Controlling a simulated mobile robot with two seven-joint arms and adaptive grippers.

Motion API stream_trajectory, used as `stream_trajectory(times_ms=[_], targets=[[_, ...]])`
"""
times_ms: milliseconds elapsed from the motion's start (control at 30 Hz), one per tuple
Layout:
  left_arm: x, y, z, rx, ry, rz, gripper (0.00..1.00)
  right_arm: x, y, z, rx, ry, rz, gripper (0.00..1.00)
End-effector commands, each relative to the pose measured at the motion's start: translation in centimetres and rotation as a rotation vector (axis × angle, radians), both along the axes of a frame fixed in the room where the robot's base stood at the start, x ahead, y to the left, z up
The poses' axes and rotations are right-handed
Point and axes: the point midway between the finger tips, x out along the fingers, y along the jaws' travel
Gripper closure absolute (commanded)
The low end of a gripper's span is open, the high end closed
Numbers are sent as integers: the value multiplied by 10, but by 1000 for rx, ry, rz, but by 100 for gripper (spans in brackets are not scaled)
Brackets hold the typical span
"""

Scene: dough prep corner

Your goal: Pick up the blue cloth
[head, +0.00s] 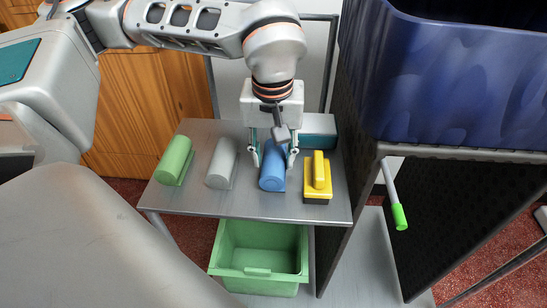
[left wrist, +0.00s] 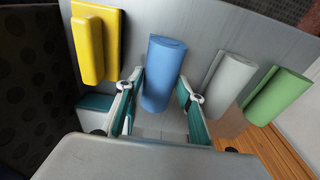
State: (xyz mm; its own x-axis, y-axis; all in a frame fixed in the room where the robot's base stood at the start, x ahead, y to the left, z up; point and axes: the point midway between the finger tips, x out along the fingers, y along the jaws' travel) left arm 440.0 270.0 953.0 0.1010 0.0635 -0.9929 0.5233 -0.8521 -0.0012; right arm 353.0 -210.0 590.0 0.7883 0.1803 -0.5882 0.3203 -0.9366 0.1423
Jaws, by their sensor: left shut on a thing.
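The blue cloth (head: 272,180) is a rolled cylinder on the grey metal table (head: 240,202). It stands between a grey roll and a yellow-handled brush. My left gripper (head: 273,162) reaches down from above and is shut on the blue cloth, one finger on each side. In the left wrist view the blue cloth (left wrist: 163,70) lies between the two teal-padded fingers (left wrist: 160,90). I cannot tell any gap between the cloth and the tabletop. My right gripper is not in view.
A grey roll (head: 222,164) and a green roll (head: 174,161) lie to the left. The yellow brush (head: 318,176) is close on the right, with a teal box (head: 319,127) behind. A green bin (head: 259,251) sits below. A dark panel and blue container (head: 460,85) border the right.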

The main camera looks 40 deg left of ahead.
Motion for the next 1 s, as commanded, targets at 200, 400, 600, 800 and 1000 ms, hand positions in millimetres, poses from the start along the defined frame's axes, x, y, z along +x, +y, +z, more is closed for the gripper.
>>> stream_trajectory(times_ms=[200, 400, 600, 800, 1000], targets=[[1, 0, 33, -1, -8, 0, 85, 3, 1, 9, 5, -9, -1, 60], [1, 0, 85, -1, -11, 1, 85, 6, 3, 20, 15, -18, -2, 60], [1, -1, 140, -1, -10, -1, 85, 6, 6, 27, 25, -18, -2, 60], [0, 0, 177, -1, -6, 0, 85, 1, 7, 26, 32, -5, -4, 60], [0, 0, 193, -1, -3, -1, 85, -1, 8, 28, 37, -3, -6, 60]])
